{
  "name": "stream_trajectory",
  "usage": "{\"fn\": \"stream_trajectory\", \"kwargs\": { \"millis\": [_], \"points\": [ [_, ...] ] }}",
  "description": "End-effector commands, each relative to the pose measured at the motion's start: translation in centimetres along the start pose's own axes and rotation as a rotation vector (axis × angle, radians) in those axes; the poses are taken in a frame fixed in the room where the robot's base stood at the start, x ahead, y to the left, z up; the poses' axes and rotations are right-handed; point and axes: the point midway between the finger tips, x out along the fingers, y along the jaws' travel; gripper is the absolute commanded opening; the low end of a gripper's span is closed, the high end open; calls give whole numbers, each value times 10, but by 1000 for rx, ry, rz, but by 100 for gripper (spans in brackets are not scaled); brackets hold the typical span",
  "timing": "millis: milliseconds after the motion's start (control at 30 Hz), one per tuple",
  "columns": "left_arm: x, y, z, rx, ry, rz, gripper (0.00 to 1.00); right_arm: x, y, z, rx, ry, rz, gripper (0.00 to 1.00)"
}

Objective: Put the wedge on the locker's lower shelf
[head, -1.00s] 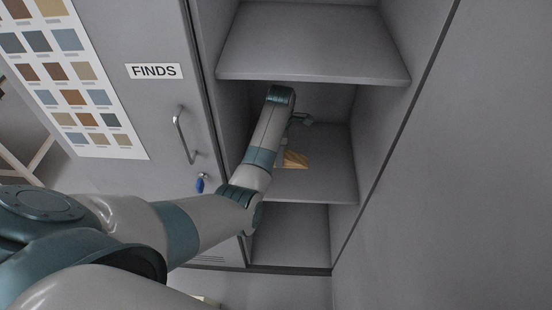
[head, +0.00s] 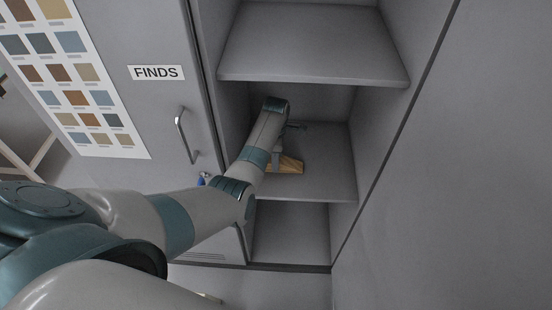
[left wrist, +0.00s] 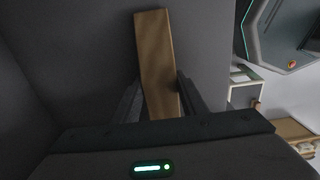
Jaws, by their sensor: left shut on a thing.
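The wedge (head: 291,165) is a light brown wooden piece inside the open locker, at the lower shelf (head: 325,165). It also shows in the left wrist view (left wrist: 155,55), its long body standing out between my fingers. My left gripper (head: 277,158) is shut on the wedge; the arm hides part of it in the head view. In the left wrist view the two dark fingers (left wrist: 160,100) press on its sides. I cannot tell whether the wedge touches the shelf or is just above it. My right gripper is not in view.
The upper shelf (head: 315,45) hangs above my forearm. The locker floor (head: 290,235) is bare. The lower shelf's right part is clear. The door marked FINDS (head: 156,73), with a handle (head: 184,135), stands at the left.

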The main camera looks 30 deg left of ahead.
Motion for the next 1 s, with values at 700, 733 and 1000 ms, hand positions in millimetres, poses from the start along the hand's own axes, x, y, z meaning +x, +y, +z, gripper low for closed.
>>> {"fn": "stream_trajectory", "kwargs": {
  "millis": [700,733,1000],
  "points": [
    [3,0,0,0,0,1,58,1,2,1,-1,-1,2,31],
    [3,0,0,0,0,1,58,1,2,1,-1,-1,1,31],
    [-6,1,0,0,-1,2,58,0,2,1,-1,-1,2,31]
  ]
}}
